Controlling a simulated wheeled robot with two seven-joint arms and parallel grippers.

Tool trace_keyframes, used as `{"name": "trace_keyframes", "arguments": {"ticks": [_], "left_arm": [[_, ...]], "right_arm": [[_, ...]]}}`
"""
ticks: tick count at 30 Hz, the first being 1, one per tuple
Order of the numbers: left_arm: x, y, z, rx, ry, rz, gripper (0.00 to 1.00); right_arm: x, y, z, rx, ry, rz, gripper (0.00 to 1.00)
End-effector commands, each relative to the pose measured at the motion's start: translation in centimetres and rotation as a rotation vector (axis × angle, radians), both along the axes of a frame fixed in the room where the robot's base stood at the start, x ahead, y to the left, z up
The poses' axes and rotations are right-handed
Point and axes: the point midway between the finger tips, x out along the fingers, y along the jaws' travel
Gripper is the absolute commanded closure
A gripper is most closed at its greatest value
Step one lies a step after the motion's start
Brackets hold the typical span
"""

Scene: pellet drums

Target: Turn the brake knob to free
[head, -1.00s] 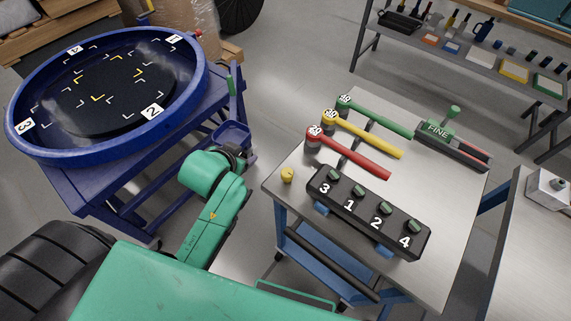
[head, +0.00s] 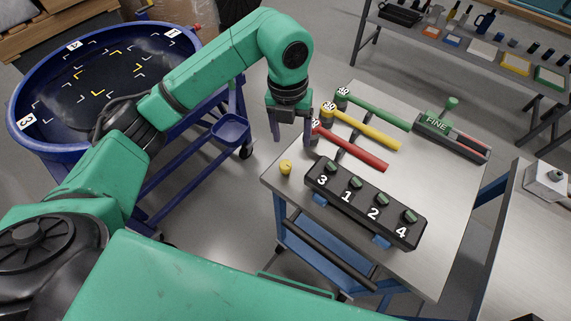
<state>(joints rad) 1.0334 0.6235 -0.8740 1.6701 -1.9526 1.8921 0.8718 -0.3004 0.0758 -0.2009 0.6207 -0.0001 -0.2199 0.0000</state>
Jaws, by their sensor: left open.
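A small yellow knob (head: 285,167) stands at the left corner of the steel-topped cart (head: 440,240). No label shows which part is the brake knob. My left gripper (head: 291,137) is open and empty, pointing down just above and behind the yellow knob in the picture, apart from it. Its fingers overlap the end of the red-handled lever (head: 350,150) in the view. A black box (head: 345,205) with green knobs numbered 3, 1, 2 and 4 lies on the cart, right of the yellow knob. My right gripper is not in view.
Yellow (head: 370,130) and green (head: 380,110) levers lie behind the red one. A block marked FINE (head: 437,124) stands at the cart's back right. A blue round drum table (head: 30,140) is at left, partly behind my left arm. A shelf (head: 480,60) stands at the back.

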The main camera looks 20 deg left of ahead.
Motion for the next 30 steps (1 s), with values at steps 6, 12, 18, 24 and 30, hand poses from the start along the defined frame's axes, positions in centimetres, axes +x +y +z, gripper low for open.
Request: {"name": "trace_keyframes", "arguments": {"ticks": [6, 12, 18, 24, 30], "left_arm": [[0.0, 1.6, -1.9, 0.069, 0.013, 0.031, 0.29], [-0.1, 1.5, -6.9, 0.065, 0.016, 0.029, 0.29], [0.0, 1.4, -11.9, 0.063, 0.012, 0.027, 0.29], [0.1, 1.4, -14.3, 0.063, 0.007, 0.025, 0.29], [0.1, 1.4, -14.4, 0.062, 0.006, 0.025, 0.29]], "right_arm": [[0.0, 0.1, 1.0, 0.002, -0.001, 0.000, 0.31], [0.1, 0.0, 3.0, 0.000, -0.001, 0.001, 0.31], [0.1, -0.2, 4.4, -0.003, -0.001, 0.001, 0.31], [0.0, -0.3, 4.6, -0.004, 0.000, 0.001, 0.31], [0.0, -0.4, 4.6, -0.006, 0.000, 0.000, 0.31]]}}
